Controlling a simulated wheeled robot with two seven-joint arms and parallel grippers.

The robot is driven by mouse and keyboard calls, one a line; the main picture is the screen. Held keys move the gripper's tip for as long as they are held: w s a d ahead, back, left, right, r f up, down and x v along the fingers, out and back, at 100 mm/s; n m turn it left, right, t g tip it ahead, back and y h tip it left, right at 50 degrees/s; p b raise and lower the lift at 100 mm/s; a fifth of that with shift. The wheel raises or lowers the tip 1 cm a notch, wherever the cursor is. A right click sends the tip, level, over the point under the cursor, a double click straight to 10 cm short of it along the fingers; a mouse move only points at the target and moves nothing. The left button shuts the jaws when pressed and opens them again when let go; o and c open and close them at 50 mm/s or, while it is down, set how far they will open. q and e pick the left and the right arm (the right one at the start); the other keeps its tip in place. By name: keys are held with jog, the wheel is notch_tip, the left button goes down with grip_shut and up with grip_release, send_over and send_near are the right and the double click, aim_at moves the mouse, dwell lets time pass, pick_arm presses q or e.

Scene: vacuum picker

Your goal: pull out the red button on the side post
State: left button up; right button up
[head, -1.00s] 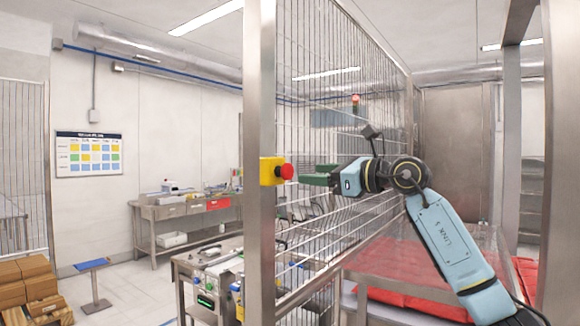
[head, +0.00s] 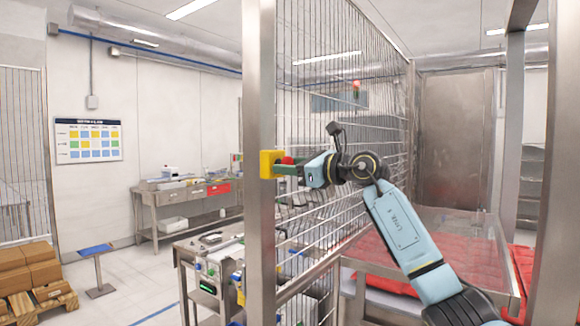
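The red button (head: 287,160) sits on a yellow box (head: 267,164) fixed to the grey metal side post (head: 260,220). My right gripper (head: 288,168), with green fingers, reaches in from the right and is at the button. The fingers overlap the button and hide part of it, its lower side most of all. I cannot tell whether the fingers are closed on it or only around it. My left gripper is not in the head view.
A wire mesh fence (head: 335,130) runs back from the post, close behind my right arm. A clear-walled bin (head: 450,240) with red contents stands below the arm.

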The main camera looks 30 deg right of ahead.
grip_shut()
jog(key=shift+s+d, duration=0.2)
jog(key=shift+s, duration=0.2)
jog(key=shift+o, duration=1.5)
grip_release()
jog(key=shift+s, duration=0.1)
jog(key=shift+o, duration=1.3)
jog(key=shift+s+d, duration=0.1)
jog(key=shift+s, duration=0.05)
